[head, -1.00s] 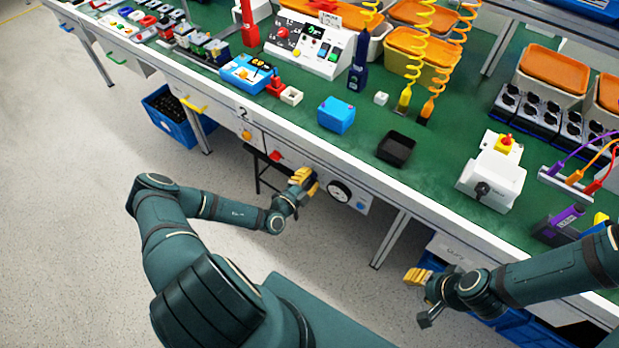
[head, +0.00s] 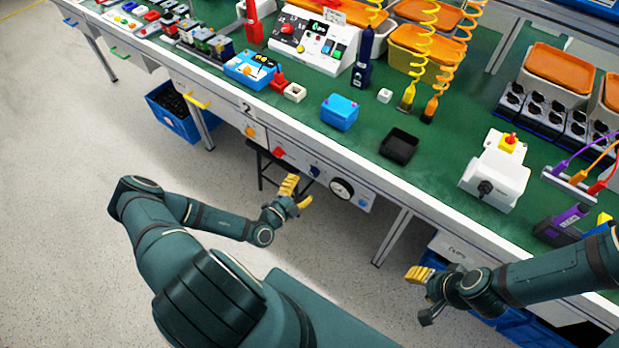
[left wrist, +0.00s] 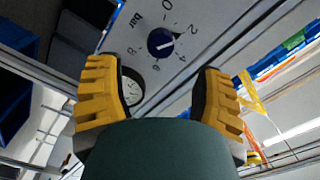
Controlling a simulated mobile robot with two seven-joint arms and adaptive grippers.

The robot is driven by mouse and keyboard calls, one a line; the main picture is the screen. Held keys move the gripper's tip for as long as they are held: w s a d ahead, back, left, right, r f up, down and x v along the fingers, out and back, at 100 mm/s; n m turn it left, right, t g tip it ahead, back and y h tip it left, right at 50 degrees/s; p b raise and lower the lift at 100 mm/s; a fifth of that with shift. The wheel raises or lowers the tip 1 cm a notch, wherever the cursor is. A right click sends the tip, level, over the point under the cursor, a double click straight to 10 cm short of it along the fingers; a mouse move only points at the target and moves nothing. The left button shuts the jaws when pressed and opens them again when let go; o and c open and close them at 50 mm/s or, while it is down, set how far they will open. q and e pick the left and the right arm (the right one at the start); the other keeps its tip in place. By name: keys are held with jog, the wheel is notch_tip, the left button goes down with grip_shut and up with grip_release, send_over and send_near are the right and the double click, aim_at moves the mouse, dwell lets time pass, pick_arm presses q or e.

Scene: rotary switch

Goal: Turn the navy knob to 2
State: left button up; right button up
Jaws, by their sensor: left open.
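The navy knob (head: 315,171) sits on the white front panel under the bench edge. In the left wrist view the navy knob (left wrist: 160,42) is seen nearly face-on, with numbers 0, 2, 4, 6 and 8 around it. Its white line points right and slightly up in that picture, roughly towards the 2. My left gripper (head: 297,192) is in front of the panel, left of and below the knob, open and clear of it. Its yellow fingers (left wrist: 158,95) are wide apart with nothing between them. My right gripper (head: 418,275) hangs far to the right, its opening unclear.
A round gauge (head: 341,189) is right of the knob; a red knob (head: 279,153) and an orange one (head: 250,132) are to its left. A blue button (head: 362,203) is beyond the gauge. The floor before the panel is free; a blue crate (head: 181,118) stands under the bench.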

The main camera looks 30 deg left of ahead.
pick_arm(q)
jog(key=s, duration=0.5)
jog(key=shift+s+a, duration=0.2)
jog(key=shift+s, duration=0.15)
